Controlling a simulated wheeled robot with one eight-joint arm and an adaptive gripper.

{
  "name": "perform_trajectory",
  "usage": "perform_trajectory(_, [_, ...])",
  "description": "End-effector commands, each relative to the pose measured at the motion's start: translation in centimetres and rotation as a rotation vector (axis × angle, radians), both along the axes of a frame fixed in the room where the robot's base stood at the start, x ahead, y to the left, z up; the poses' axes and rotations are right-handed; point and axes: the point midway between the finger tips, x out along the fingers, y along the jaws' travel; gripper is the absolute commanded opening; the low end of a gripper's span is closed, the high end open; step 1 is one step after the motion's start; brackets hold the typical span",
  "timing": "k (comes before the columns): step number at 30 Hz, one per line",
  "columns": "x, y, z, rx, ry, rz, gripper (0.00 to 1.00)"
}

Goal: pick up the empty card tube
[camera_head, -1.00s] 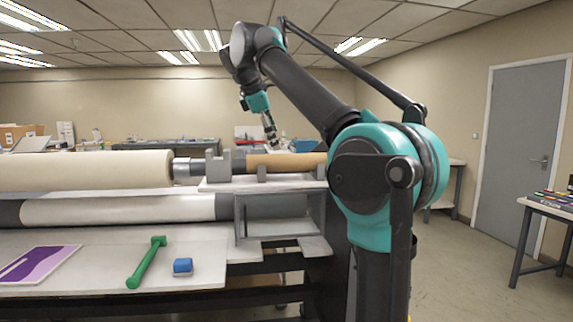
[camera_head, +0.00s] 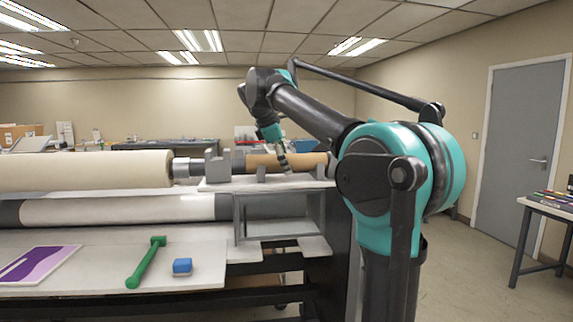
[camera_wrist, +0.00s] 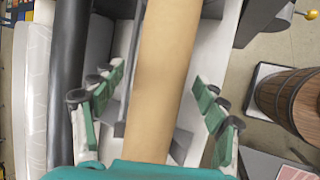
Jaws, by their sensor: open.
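The brown card tube (camera_head: 306,160) lies level on a grey cradle stand at the right end of the laminator in the head view. It runs lengthwise through the middle of the wrist view (camera_wrist: 160,70). My gripper (camera_head: 286,168) is at the tube in the head view. In the wrist view my gripper (camera_wrist: 160,88) is open, with one teal finger on each side of the tube and gaps between fingers and tube. The tube's far end is out of the wrist view, and my gripper hides a little of it in the head view.
The cradle stand (camera_head: 215,186) supports the tube beside a large cream roll (camera_head: 90,171). A wooden barrel (camera_wrist: 290,100) stands right in the wrist view.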

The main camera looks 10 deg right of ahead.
Motion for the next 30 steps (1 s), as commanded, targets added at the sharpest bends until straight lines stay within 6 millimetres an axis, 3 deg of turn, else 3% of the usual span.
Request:
perform_trajectory(3, [0.0, 0.0, 0.0, 0.000, 0.000, 0.000, 0.73])
perform_trajectory(13, [0.0, 0.0, 0.0, 0.000, 0.000, 0.000, 0.33])
perform_trajectory(23, [0.0, 0.0, 0.2, 0.000, 0.000, -0.001, 0.32])
perform_trajectory(30, [-0.3, 0.0, 2.0, 0.000, -0.001, -0.002, 0.32])
